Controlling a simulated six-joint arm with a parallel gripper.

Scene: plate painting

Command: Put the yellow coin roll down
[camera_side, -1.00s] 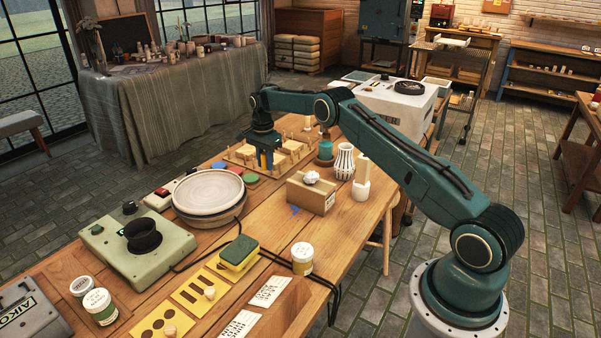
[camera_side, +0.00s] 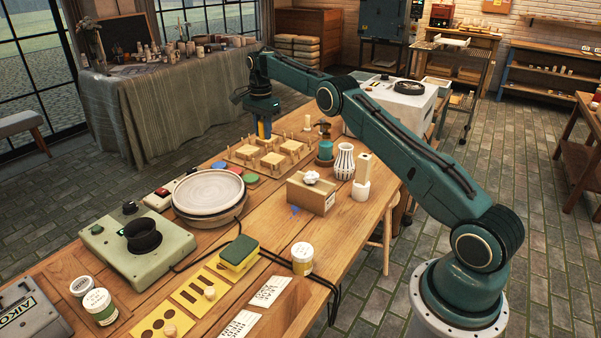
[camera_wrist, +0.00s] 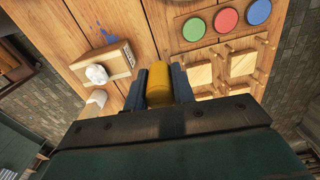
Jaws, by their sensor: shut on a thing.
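My gripper (camera_side: 263,130) is shut on the yellow coin roll and holds it in the air above the wooden peg rack (camera_side: 240,153). In the wrist view the yellow coin roll (camera_wrist: 159,84) stands between my two blue fingers, with its rounded end showing. In the side view only a thin yellow strip of it shows between the fingers. The rack has several square pale blocks framed by pegs, and it also shows in the wrist view (camera_wrist: 262,60) to the right of the roll. The roll does not visibly touch the table.
Green, red and blue discs (camera_wrist: 227,20) lie beside the rack. A cardboard box (camera_side: 311,196) with a crumpled white piece on top, a striped vase (camera_side: 344,161) and a teal candle (camera_side: 326,150) stand to the right. A plate stack (camera_side: 208,190) stands in front of the rack.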

